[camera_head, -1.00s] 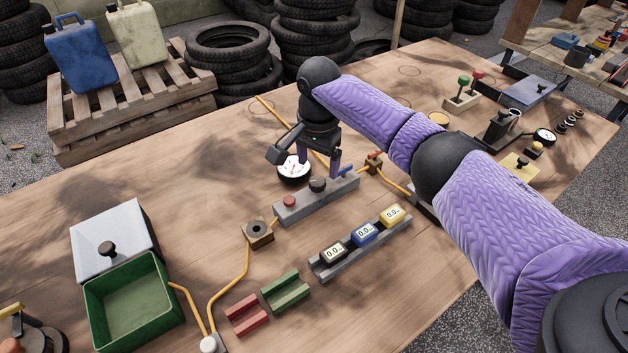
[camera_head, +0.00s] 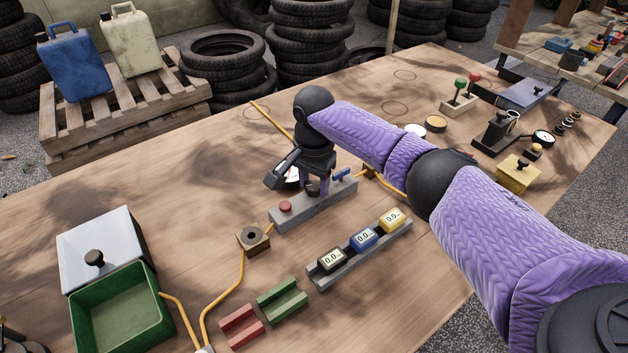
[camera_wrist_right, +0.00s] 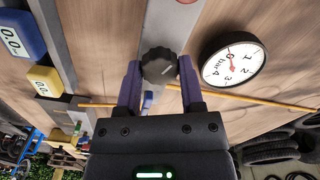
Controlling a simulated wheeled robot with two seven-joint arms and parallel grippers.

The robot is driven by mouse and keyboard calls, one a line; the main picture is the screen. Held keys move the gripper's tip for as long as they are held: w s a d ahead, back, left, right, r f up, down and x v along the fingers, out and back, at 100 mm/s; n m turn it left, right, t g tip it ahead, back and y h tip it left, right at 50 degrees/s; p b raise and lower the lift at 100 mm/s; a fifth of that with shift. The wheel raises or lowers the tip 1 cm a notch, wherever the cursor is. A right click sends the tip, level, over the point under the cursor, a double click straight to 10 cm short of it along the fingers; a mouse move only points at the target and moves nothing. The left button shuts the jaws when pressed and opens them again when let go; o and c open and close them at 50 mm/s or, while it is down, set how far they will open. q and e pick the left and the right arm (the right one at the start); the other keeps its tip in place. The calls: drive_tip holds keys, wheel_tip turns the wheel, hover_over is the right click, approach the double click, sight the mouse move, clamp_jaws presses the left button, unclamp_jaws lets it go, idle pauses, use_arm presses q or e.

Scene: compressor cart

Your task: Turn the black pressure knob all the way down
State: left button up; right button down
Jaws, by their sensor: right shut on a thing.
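The black pressure knob (camera_wrist_right: 158,66) has a pale pointer line on its top and sits on a grey control bar (camera_head: 285,216) beside a red button (camera_head: 285,207) and a blue lever (camera_head: 342,174). My right gripper (camera_head: 314,186) has come down over the knob from above. In the right wrist view the purple fingers (camera_wrist_right: 160,70) are shut on the knob, one on each side. A white round gauge (camera_wrist_right: 232,61) marked "bar" lies beside it, with a red needle; in the head view my gripper mostly hides it. My left gripper is not in view.
A grey rack (camera_head: 330,274) with black, blue and yellow readouts lies in front of the bar. A brown block (camera_head: 253,240) and yellow hose (camera_head: 240,275) lie to the left. A green bin (camera_head: 120,310) stands at the front left.

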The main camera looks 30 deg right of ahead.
drive_tip(key=shift+r+p, duration=0.1)
drive_tip(key=shift+p, duration=0.35)
drive_tip(key=n+p, duration=0.3)
drive_tip(key=p, duration=0.1)
drive_tip(key=shift+n, duration=0.4)
drive_tip(key=shift+n+p, duration=0.3)
drive_tip(key=shift+n, duration=0.2)
drive_tip(key=n, duration=0.2)
drive_tip(key=shift+n, duration=0.4)
drive_tip(key=n, duration=0.5)
drive_tip(key=shift+p, duration=0.35)
drive_tip(key=n, duration=0.4)
drive_tip(key=shift+n, duration=0.4)
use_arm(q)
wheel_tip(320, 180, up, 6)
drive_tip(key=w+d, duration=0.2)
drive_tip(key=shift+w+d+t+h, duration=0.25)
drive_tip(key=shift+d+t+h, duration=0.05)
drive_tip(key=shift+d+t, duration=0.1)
use_arm(e)
drive_tip(key=shift+n, duration=2.6)
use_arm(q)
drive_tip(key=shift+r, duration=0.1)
